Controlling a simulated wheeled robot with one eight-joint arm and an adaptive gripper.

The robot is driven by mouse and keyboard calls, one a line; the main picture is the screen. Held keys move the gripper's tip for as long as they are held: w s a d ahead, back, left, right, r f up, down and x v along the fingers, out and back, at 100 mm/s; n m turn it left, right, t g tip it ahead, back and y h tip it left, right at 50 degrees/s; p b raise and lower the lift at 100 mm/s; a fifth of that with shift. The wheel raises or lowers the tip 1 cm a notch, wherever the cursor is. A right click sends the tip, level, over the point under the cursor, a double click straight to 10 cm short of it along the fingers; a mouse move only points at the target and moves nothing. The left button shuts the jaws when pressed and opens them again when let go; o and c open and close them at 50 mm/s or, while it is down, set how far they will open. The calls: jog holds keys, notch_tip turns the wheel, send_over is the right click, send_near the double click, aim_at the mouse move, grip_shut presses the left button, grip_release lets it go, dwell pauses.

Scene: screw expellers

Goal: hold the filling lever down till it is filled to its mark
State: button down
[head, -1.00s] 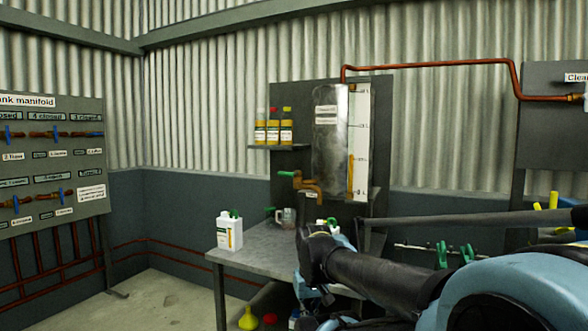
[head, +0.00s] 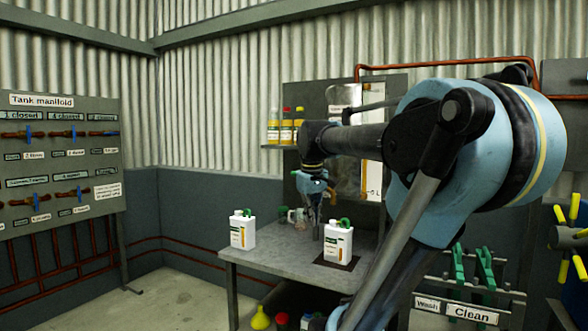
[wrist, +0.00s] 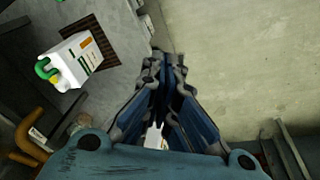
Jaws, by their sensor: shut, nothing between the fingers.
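A steel tank (head: 345,178) stands at the back of the bench, mostly behind my arm. Only a green tip, likely of the filling lever (head: 297,173), shows beside my wrist; the rest is hidden. An orange-brown pipe piece, perhaps the tap (wrist: 25,145), shows in the wrist view. A white jug (head: 338,243) with a green handle stands upright on a dark mat (head: 345,262); it also shows in the wrist view (wrist: 78,55). My gripper (head: 318,232) is shut and empty, pointing down over the bench, left of that jug. Its closed fingers (wrist: 160,62) show in the wrist view.
A second white jug (head: 242,230) stands at the bench's left edge. Bottles (head: 286,130) stand on a shelf. The tank manifold board (head: 60,160) is far left, with open floor between.

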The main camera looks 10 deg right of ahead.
jog(key=w+a+r+n, duration=0.1)
jog(key=w+r+n, duration=0.2)
jog(key=w+r, duration=1)
jog(key=w+a+r+n+h, duration=0.1)
jog(key=w+a+r+n, duration=0.1)
jog(key=w+r, duration=1.1)
jog(key=shift+a+n, duration=0.15)
jog(key=shift+n, duration=0.65)
jog(key=x, duration=1.4)
jog(key=shift+r, duration=0.1)
